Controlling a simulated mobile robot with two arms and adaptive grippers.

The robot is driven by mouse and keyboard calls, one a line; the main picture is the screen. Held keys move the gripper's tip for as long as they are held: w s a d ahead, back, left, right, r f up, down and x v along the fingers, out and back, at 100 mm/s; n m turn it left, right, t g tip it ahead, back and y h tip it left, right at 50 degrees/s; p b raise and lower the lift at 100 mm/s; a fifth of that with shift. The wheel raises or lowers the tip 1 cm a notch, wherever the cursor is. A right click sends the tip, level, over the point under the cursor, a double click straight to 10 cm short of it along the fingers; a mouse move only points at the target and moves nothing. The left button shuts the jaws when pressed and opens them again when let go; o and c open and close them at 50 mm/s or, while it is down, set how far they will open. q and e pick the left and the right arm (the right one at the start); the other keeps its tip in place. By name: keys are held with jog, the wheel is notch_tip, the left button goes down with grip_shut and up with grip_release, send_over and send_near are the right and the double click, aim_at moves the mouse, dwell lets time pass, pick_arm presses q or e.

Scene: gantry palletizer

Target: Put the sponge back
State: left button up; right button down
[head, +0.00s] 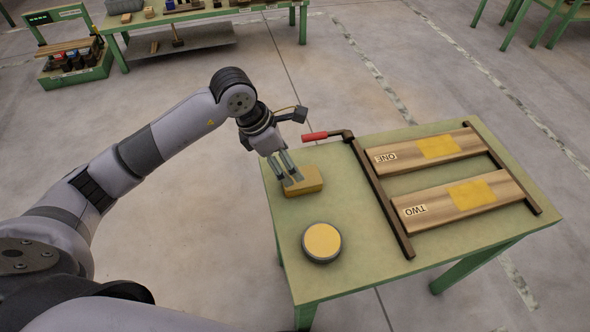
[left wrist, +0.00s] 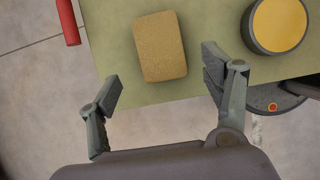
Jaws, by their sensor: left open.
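The sponge (head: 304,183) is a yellow block lying flat near the left edge of the green table (head: 370,270). In the left wrist view the sponge (left wrist: 159,47) lies just beyond my fingertips, with green tabletop around it. My left gripper (head: 291,180) is open above the table's left edge, close to the sponge. Its two fingers (left wrist: 160,85) are spread wide in the left wrist view, with nothing held between them. A round dark-rimmed dish (head: 322,243) with a yellow top stands nearer me on the table; it also shows in the left wrist view (left wrist: 279,24). My right gripper is out of view.
A dark-railed rack holds two wooden boards marked ONE (head: 427,149) and TWO (head: 463,198), each with a yellow patch. A red-handled lever (head: 322,135) sticks out past the table's left edge. The tabletop between sponge and dish is clear. Other green benches (head: 210,14) stand behind.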

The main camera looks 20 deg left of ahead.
pick_arm(q)
jog(key=shift+v, duration=2.25)
